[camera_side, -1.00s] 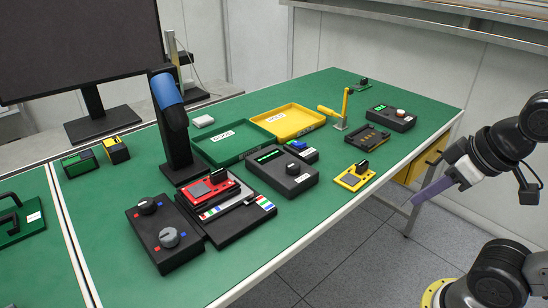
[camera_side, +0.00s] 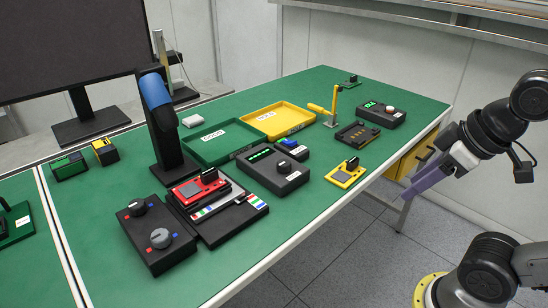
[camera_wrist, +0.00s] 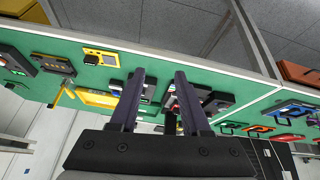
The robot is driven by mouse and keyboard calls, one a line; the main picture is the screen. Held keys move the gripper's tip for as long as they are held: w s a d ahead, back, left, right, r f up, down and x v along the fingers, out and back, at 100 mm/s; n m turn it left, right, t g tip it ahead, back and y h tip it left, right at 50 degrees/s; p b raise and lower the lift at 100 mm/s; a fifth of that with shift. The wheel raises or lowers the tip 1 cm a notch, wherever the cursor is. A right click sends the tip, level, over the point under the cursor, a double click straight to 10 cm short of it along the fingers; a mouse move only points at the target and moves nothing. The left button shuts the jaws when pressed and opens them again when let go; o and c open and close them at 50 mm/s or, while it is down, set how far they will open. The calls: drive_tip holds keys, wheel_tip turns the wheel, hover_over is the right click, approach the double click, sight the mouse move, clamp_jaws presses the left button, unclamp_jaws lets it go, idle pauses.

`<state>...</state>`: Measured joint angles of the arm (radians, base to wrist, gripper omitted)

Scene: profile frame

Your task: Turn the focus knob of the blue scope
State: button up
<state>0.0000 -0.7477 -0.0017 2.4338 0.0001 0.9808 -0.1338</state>
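The blue scope (camera_side: 157,95) stands upright on the green table in the side view, a blue barrel on a black post with a black foot. A black box (camera_side: 155,252) in front of it carries a black knob (camera_side: 138,208) and a grey knob (camera_side: 160,238). I cannot tell which knob is the focus knob. My gripper (camera_side: 408,192) is off the table's right edge, well away from the scope, touching nothing. In the wrist view its two fingers (camera_wrist: 156,72) are spread with nothing held. The scope is not clearly made out there.
A red device (camera_side: 186,190) sits on a black base beside the knob box. A black meter (camera_side: 273,171), a yellow device (camera_side: 346,173), green tray (camera_side: 212,153) and yellow tray (camera_side: 277,131) occupy the middle. A yellow-handled clamp (camera_side: 334,105) stands up near the yellow tray.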

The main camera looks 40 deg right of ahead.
drive_tip(key=o, duration=0.4)
drive_tip(key=shift+n, duration=0.8)
drive_tip(key=w+r, duration=0.2)
drive_tip(key=r, duration=0.1)
drive_tip(key=w+r, duration=0.1)
drive_tip(key=r, duration=0.1)
drive_tip(key=shift+w+r, duration=0.15)
drive_tip(key=shift+w, duration=0.05)
drive_tip(key=shift+o, duration=0.2)
drive_tip(key=w+r+n, duration=0.1)
drive_tip(key=w+r, duration=0.3)
drive_tip(key=w, duration=0.1)
drive_tip(key=n+g, duration=0.3)
drive_tip(key=g, duration=0.2)
hover_over(283, 162)
wheel_tip(283, 162, down, 11)
wheel_tip(283, 162, down, 14)
drive_tip(key=shift+r, duration=0.1)
clamp_jaws()
